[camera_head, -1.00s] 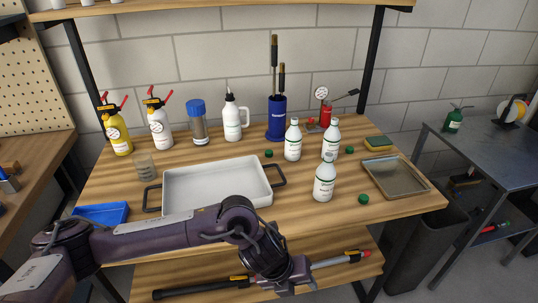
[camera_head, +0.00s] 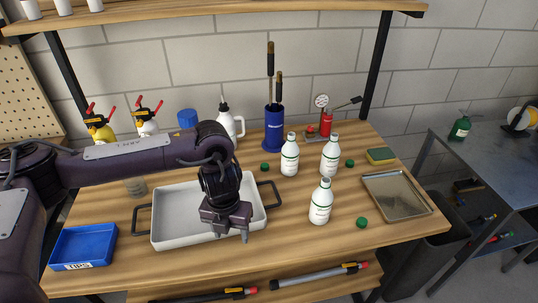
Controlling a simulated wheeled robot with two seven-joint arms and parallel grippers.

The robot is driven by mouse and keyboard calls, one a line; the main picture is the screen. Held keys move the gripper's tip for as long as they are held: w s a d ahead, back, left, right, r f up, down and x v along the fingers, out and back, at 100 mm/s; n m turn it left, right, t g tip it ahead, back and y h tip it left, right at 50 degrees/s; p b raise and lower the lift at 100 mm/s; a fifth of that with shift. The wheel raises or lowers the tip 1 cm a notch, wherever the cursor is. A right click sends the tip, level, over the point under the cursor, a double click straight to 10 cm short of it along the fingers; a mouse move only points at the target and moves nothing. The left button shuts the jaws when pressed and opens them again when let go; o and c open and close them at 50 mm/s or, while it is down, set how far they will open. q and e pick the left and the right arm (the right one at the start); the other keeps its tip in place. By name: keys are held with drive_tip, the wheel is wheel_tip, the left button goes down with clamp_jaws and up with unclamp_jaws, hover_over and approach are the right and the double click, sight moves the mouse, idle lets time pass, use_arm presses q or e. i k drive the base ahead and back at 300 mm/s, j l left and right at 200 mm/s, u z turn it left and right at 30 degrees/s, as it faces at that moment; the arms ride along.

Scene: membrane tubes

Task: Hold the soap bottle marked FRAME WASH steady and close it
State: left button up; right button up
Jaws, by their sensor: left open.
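Three white bottles with green-and-white labels stand upright on the wooden bench: a back left one (camera_head: 290,157), a back right one (camera_head: 330,157) and a front one (camera_head: 320,204). The label words are too small to read, so I cannot tell which is FRAME WASH. Three green caps lie on the bench: one left of the back left bottle (camera_head: 264,167), one right of the back right bottle (camera_head: 350,163), one right of the front bottle (camera_head: 361,222). My left gripper (camera_head: 231,238) is open and empty, pointing down over the white tray, left of the bottles. My right gripper is out of view.
The white tray (camera_head: 163,243) with dark handles lies under my left arm. A blue holder (camera_head: 273,132) stands behind.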

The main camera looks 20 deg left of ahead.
sight(331, 155)
drive_tip(key=i, duration=1.15)
